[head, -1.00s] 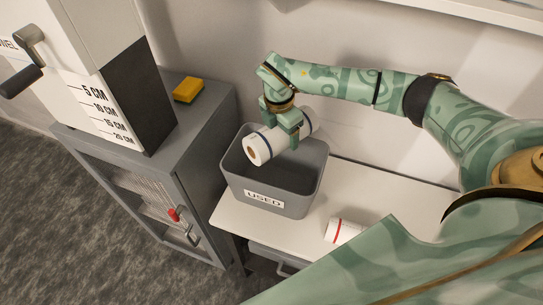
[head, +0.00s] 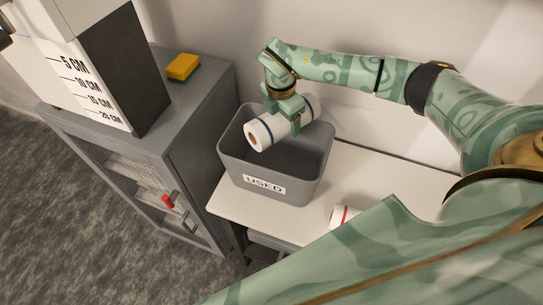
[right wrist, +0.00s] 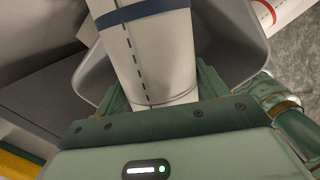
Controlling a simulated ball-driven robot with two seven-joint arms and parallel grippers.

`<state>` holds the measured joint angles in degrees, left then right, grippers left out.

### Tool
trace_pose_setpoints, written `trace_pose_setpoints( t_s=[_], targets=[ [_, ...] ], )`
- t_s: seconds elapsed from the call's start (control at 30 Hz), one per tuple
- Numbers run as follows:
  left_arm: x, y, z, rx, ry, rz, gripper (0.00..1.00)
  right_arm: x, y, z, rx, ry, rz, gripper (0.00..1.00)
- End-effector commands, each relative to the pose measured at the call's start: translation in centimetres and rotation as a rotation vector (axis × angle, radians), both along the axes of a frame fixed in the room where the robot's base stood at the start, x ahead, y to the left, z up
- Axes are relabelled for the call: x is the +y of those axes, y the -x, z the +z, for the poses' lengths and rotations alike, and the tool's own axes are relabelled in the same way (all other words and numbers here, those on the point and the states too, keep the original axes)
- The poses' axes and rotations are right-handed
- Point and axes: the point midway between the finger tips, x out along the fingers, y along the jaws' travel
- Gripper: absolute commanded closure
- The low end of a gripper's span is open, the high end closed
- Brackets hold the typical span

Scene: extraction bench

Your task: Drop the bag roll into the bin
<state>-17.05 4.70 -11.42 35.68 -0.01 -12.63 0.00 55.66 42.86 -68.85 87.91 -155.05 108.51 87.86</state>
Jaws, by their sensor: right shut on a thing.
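The bag roll (head: 272,130) is a white cylinder with a brown core at its near end and a dark blue band. My left gripper is not in view.
A second white roll with a red band (head: 343,216) lies on the white table (head: 375,185), partly hidden by my body. A grey cabinet (head: 190,140) with a yellow sponge (head: 183,67) and a white-and-black box with a cm scale (head: 85,75) stands left of the bin.

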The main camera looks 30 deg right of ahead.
Motion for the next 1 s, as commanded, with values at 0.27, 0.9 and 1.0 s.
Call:
trace_pose_setpoints(
  t_s=[0.27,0.9,1.0],
  targets=[
    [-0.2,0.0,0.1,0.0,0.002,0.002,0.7,0.0,0.0,0.1,-0.001,0.0,0.0,0.03],
    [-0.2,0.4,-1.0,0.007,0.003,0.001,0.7,1.0,0.0,8.9,-0.006,0.0,0.002,0.03],
    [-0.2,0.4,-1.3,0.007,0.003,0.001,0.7,1.3,0.0,11.5,-0.007,0.0,0.001,0.03]
  ],
)
